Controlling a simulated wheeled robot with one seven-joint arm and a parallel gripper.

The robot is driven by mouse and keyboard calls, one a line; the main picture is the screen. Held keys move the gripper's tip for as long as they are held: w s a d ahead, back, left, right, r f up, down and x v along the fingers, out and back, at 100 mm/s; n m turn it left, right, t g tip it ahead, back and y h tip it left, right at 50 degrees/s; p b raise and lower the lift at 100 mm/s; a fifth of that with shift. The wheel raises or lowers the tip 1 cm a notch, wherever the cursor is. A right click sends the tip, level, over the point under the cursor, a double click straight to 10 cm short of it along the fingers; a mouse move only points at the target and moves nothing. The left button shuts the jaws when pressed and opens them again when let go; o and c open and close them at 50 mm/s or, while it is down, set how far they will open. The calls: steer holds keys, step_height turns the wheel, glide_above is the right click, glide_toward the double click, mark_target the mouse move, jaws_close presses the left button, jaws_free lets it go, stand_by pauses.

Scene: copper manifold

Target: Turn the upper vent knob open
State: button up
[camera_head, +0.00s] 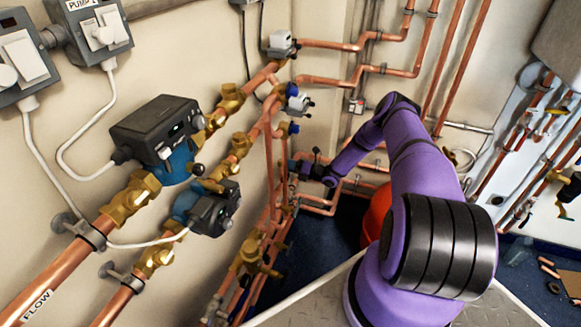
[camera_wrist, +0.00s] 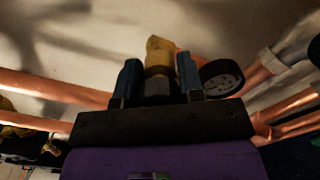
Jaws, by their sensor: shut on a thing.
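In the wrist view, my gripper (camera_wrist: 158,82) has its two blue fingers on either side of a brass vent fitting with a dark knob (camera_wrist: 158,87) at its near end. The gripper is shut on this knob. The fitting's brass top (camera_wrist: 159,55) stands up beyond the fingertips, against the pale wall. In the head view, my gripper (camera_head: 293,166) is at the far copper pipes, below the blue-bodied valves. The knob is too small and covered there to make out, and I cannot tell how far it is turned.
A black round part (camera_wrist: 221,77) sits close beside the right finger in the wrist view. Copper pipes run on both sides. In the head view, two dark pump heads (camera_head: 157,128) (camera_head: 213,208) stand on the left pipes. A red rounded vessel (camera_head: 376,215) is below my arm.

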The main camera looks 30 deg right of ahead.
steer(key=n, duration=0.3)
steer(key=shift+n, duration=0.3)
steer(key=n, duration=0.3)
steer(key=shift+n, duration=0.3)
steer(key=n, duration=0.3)
steer(key=shift+d+n, duration=0.1)
steer(key=shift+n, duration=0.3)
steer(key=n, duration=0.3)
steer(key=shift+n, duration=0.3)
steer(key=n, duration=0.4)
steer(key=shift+n, duration=0.3)
steer(key=n, duration=0.4)
steer(key=shift+n, duration=0.3)
